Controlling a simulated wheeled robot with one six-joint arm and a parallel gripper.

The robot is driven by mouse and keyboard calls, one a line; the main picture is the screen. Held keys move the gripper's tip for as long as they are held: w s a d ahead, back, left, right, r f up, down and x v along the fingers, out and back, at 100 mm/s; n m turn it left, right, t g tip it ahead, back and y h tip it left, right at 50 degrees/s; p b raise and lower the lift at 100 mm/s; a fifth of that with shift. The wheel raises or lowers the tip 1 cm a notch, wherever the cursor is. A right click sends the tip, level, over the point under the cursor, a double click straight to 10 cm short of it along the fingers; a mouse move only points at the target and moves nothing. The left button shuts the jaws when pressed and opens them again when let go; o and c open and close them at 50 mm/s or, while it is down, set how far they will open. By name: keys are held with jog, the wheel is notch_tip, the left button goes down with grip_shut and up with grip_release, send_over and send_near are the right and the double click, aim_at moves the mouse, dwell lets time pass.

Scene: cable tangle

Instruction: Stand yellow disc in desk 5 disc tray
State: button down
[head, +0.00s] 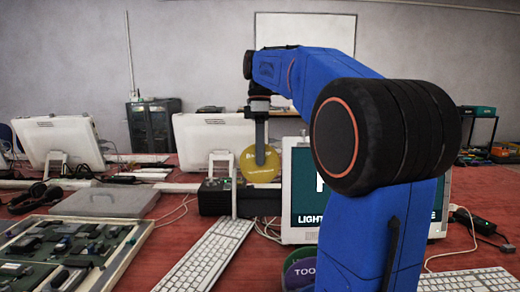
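The yellow disc (272,170) is upright above the red desk, its printed flat face towards the camera. My gripper (260,155) points down, with one dark finger across the upper middle of the disc's face. The other finger is hidden behind the disc, and my gripper appears shut on it. I cannot tell whether the disc touches the box. I cannot make out for sure which thing is the desk 5 disc tray.
A white keyboard (205,258) lies in front of the black box. A monitor (301,195) stands close right, partly behind my arm. A tub marked "TOO" (300,275) is at the front. A tray of circuit boards (65,255), a grey case (103,203) and loose cables lie left.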

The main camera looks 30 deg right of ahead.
aim_at(260, 183)
jog(key=shift+x, duration=4.35)
jog(key=shift+s, duration=0.1)
jog(key=c, duration=1.9)
grip_release()
jog(key=shift+f, duration=0.1)
jog(key=v, duration=1.2)
jog(key=shift+r, duration=0.75)
jog(key=shift+s, duration=0.1)
